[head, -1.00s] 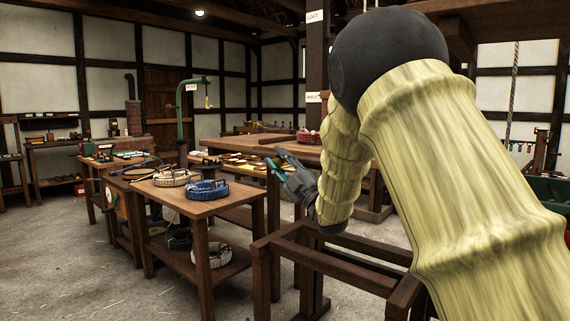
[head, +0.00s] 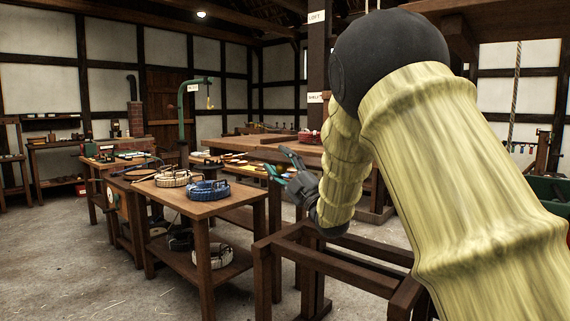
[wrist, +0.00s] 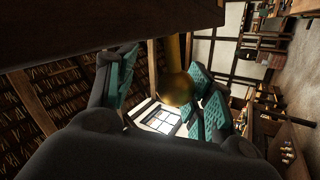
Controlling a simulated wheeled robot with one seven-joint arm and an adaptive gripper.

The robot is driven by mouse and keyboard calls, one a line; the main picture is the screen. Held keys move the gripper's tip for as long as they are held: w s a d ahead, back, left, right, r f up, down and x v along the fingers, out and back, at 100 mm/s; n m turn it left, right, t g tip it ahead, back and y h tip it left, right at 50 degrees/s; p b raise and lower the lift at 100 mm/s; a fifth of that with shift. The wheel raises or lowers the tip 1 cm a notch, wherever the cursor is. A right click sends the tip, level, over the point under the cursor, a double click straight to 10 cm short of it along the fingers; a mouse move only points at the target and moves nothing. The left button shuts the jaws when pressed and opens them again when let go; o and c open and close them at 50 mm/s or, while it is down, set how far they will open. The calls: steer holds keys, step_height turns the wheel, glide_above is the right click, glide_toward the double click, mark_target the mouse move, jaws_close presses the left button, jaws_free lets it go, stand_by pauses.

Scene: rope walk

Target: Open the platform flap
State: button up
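My gripper (head: 282,164) is in the middle of the head view, at the end of my arm, in front of a wooden table. It also shows in the wrist view (wrist: 163,88), with its teal-padded fingers spread apart. A brass, rounded knob-like piece (wrist: 175,85) is between the fingers in the wrist view, nearer the right finger, with a gap to the left one. A dark wooden board (wrist: 100,22) crosses the top of the wrist view, close to the gripper. I cannot tell whether this board is the platform flap. The brass piece cannot be made out in the head view.
A wooden bench (head: 228,203) with rope coils stands at the left. A low wooden frame (head: 330,262) is below my arm. Open floor (head: 80,260) lies at the lower left.

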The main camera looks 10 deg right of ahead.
steer(key=shift+d, duration=0.1)
steer(key=shift+s+d+f, duration=0.2)
steer(key=shift+s+f, duration=0.1)
steer(key=v, duration=1.1)
steer(key=shift+s, duration=0.1)
